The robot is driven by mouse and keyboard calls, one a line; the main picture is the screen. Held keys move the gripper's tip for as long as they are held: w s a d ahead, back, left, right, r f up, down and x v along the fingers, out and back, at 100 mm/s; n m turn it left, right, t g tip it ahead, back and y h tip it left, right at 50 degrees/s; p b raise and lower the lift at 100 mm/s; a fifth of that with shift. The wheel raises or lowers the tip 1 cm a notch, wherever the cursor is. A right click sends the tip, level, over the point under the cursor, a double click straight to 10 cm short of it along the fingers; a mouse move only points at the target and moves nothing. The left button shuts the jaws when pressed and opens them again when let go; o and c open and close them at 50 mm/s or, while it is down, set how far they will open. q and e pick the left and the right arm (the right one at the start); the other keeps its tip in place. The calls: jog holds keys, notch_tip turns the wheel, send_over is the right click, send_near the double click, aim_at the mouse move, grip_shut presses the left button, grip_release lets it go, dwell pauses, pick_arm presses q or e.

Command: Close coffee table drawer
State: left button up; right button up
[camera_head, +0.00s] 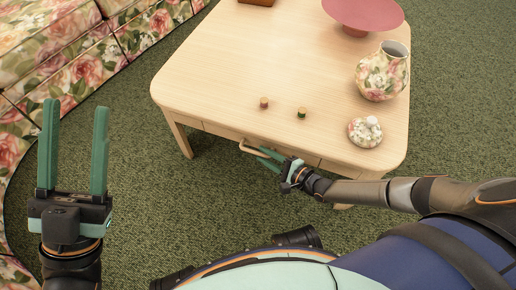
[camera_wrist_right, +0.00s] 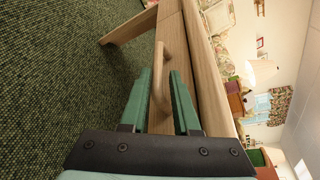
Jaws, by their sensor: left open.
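The light wood coffee table (camera_head: 230,70) fills the middle of the head view. Its drawer front (camera_head: 305,156) is on the near side below the top, seen steeply from above; I cannot tell how far it stands out. The curved wooden handle (camera_head: 250,148) sticks out from it. My right gripper (camera_head: 263,156) is at this handle. In the right wrist view the handle (camera_wrist_right: 166,48) runs between the two green fingers (camera_wrist_right: 161,80); whether they press on it is unclear. My left gripper (camera_head: 73,135) is open and empty, fingers upright, left of the table.
On the tabletop are two small cylinders (camera_head: 264,102), a floral jar (camera_head: 383,74), its floral lid (camera_head: 365,131) and a pink stand (camera_head: 362,14). A floral sofa (camera_head: 75,60) is at the upper left. Green carpet (camera_head: 150,165) is bare between the sofa and table.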

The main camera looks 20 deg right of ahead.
pick_arm(q)
jog(key=r+p, duration=0.2)
jog(key=r, duration=0.1)
jog(key=shift+s+a+r, duration=0.1)
jog(key=shift+a+r, duration=0.05)
jog(key=shift+a, duration=0.05)
pick_arm(e)
jog(key=v, duration=0.9)
